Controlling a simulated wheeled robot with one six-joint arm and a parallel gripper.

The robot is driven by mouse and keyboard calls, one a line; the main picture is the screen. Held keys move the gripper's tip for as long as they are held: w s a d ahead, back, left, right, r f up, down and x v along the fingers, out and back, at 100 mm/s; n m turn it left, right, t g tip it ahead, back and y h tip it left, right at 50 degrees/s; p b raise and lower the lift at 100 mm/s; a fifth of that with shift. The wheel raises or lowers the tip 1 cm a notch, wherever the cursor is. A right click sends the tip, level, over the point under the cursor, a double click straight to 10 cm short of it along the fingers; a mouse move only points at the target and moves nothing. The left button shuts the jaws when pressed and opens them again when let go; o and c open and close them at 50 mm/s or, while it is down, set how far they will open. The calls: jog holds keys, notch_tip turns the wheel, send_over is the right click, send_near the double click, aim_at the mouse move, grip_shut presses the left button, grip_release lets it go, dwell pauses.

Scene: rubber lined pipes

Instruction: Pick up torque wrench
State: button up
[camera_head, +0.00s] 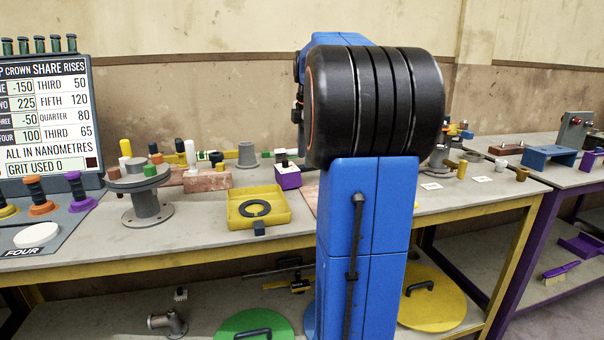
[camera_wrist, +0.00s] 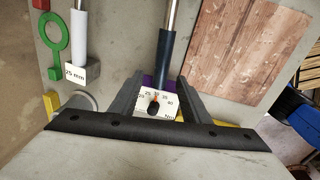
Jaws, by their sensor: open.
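In the wrist view a tool with a dark blue grip and a silver shaft, apparently the torque wrench (camera_wrist: 162,60), runs from the top edge down toward my gripper (camera_wrist: 160,84). My gripper is open, one dark finger on each side of the tool's lower end; I cannot tell whether they touch it. A white dial plate (camera_wrist: 144,98) with numbers, a red mark and a black knob shows between the fingers, with purple beside it. In the head view a purple block (camera_head: 288,178) with a pale top and black knob stands on the bench. My arm hides my gripper there.
A white handle (camera_wrist: 79,36) with a 25 mm tag and a green ring-ended piece (camera_wrist: 52,45) lie left in the wrist view. A wooden board (camera_wrist: 236,45) is at right. A yellow tray (camera_head: 277,218) holding a dark ring and a grey flanged stand (camera_head: 147,208) occupy the bench.

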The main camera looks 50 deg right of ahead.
aim_at(304, 168)
jog(key=shift+w+d+f, duration=0.1)
jog(key=shift+w+f, duration=0.1)
jog(key=shift+f, duration=1.2)
jog(key=shift+w+f, duration=0.2)
jog(key=shift+f, duration=1.2)
grip_shut()
